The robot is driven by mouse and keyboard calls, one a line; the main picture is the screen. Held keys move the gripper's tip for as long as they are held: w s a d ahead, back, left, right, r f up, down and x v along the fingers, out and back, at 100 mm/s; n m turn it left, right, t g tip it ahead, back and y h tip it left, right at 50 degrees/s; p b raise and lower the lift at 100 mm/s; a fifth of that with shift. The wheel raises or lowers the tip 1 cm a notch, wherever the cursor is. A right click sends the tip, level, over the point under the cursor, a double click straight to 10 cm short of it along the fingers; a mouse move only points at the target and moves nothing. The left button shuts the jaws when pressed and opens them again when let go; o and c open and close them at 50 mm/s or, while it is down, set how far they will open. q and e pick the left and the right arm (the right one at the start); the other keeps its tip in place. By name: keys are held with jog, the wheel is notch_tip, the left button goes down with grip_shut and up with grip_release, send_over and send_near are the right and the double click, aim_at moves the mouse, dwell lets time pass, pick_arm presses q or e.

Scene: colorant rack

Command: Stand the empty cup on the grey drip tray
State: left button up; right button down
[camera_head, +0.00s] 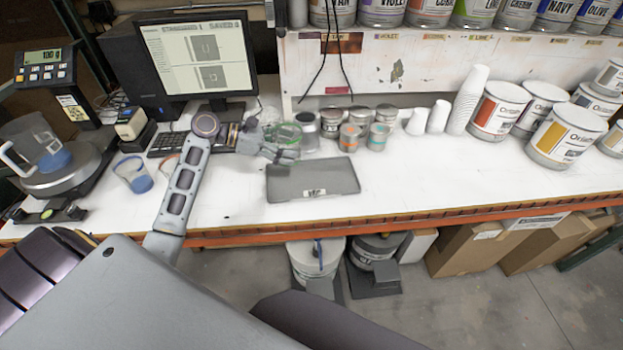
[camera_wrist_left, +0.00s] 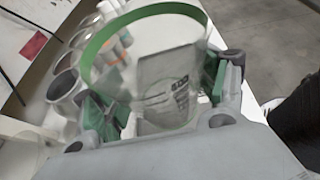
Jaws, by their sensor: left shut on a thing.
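A clear empty cup with a green rim (camera_head: 283,133) is in my left gripper (camera_head: 291,153), above the white bench and just behind the drip tray. In the left wrist view the cup (camera_wrist_left: 143,22) sits between the green-padded fingers (camera_wrist_left: 163,98), which are shut on it from both sides. The grey drip tray (camera_head: 335,180) lies flat on the bench near its front edge, with a small white label. In the left wrist view the tray (camera_wrist_left: 163,66) shows through the clear cup. My right gripper is not in view.
Small tins (camera_head: 349,138) stand close behind the tray, to the right of the cup. White stacked cups (camera_head: 468,100) and large paint cans (camera_head: 498,110) stand further right. The bench right of the tray is clear.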

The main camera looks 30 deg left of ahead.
pick_arm(q)
jog(key=shift+f, duration=3.15)
jog(key=shift+f, duration=1.9)
jog(key=shift+f, duration=0.1)
jog(key=o, duration=1.1)
jog(key=shift+c, duration=0.2)
jog(key=v, duration=1.2)
jog(key=shift+b, duration=0.3)
